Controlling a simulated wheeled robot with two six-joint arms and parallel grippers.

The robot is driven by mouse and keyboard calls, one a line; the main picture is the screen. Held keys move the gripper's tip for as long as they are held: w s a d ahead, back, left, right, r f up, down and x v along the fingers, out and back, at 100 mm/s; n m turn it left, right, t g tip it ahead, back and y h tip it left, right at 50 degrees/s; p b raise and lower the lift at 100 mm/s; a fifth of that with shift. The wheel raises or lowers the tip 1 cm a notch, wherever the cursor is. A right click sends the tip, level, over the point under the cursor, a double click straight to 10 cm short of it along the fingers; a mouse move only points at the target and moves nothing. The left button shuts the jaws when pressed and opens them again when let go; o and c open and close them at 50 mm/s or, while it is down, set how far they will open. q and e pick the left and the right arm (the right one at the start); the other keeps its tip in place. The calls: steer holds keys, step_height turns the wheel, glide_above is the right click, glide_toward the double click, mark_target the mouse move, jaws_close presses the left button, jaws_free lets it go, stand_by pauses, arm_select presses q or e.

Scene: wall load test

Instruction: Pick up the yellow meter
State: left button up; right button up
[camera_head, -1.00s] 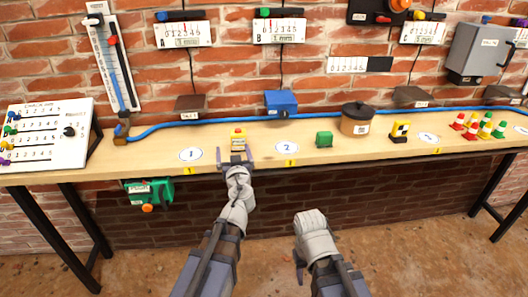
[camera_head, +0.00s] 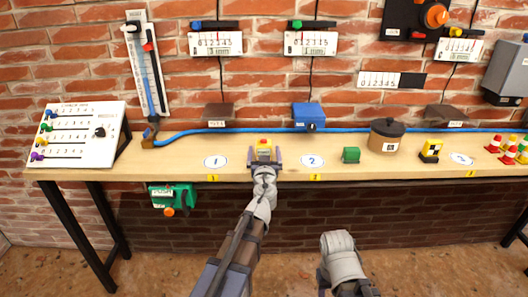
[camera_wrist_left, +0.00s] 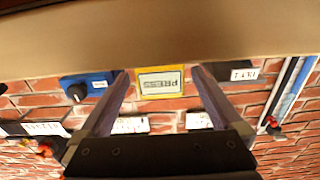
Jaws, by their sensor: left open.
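My left gripper (camera_head: 264,156) is open, with one finger on each side of the meter's near end. In the left wrist view, the meter's yellow-framed face reading PRESS (camera_wrist_left: 162,82) shows upside down between the two spread fingers (camera_wrist_left: 164,85), with gaps at both sides. My right arm's pale wrist (camera_head: 342,258) is low in front of the bench, and its fingers cannot be made out.
The bench (camera_head: 230,175) runs along a brick wall. A blue cable (camera_head: 250,131) lies behind the meter. A white slider panel (camera_head: 78,133) stands at left.

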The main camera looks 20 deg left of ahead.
arm_select(q)
steer(key=x, duration=0.2)
steer(key=shift+w+a, duration=0.1)
steer(key=shift+w, duration=0.25)
steer(key=shift+s, duration=0.1)
steer(key=shift+c, duration=0.2)
jaws_close()
